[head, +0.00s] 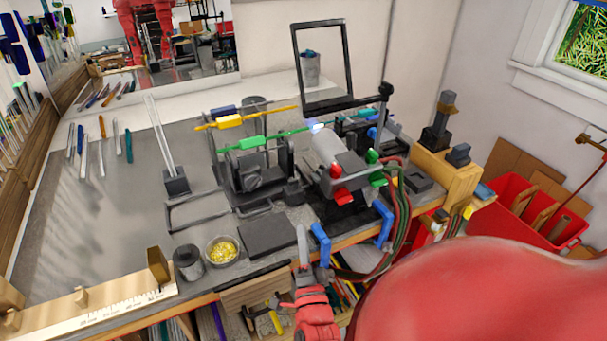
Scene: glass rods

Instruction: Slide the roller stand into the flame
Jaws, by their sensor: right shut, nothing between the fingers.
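The dark roller stand (252,180) is on the grey bench mat, left of the burner. A green rod with a bright green sleeve (252,143) lies across it. A yellow rod (230,121) lies across farther back. The rods point right, toward the burner. The burner (331,150) has a pale cylindrical barrel and red and green knobs. A small blue-white flame (318,126) glows at its mouth, close to the green rod's right end. My right gripper (302,234) is shut and empty at the bench's front edge, beside a blue bracket and apart from the stand. My left gripper is not in view.
A dark flat block (267,236), a bowl of yellow bits (222,250) and a grey can (188,262) are near the front edge. Hoses (399,215) hang right of the burner. A black upright frame (322,65) stands behind. The mat's left side has free room.

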